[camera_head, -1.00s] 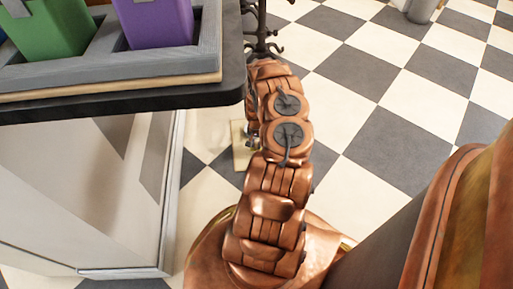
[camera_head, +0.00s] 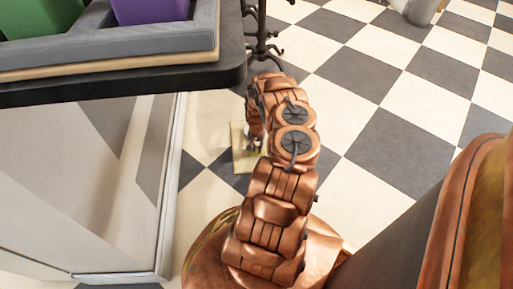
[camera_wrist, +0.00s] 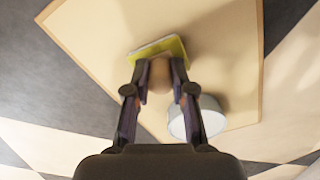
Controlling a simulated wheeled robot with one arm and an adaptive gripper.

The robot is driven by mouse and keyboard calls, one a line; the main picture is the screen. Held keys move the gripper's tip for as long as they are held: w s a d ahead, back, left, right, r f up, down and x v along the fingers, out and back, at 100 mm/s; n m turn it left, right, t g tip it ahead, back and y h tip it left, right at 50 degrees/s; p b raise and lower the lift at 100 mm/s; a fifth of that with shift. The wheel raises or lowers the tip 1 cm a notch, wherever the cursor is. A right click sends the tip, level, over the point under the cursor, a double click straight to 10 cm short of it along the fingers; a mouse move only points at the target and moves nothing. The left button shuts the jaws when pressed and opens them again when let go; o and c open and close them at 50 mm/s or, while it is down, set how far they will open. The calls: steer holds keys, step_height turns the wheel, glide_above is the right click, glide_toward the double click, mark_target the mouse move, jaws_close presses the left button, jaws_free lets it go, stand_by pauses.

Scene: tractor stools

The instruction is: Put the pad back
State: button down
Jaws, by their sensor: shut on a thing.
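In the wrist view, a yellow-green pad (camera_wrist: 155,47) shows just past the fingertips, over a tan board (camera_wrist: 105,40). My gripper (camera_wrist: 160,66) is closed around a brown rounded piece that looks like the pad's knob. The fingers hide part of it, and I cannot tell whether the pad touches the board. A white round object (camera_wrist: 205,120) is on the board beside the right finger. In the head view the board (camera_head: 239,158) lies on the floor, and my arm hides most of the gripper.
A dark-topped table (camera_head: 120,93) stands at the left, with a grey tray (camera_head: 100,52) holding green (camera_head: 40,15) and purple (camera_head: 150,10) containers. A black metal stand (camera_head: 262,45) is behind my arm. The checkered floor to the right is largely clear.

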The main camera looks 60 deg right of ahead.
mark_target(256, 146)
steer(key=c, duration=1)
jaws_free()
step_height(256, 146, up, 12)
steer(key=p, duration=0.4)
steer(key=shift+r+p, duration=0.1)
steer(key=shift+p, duration=0.3)
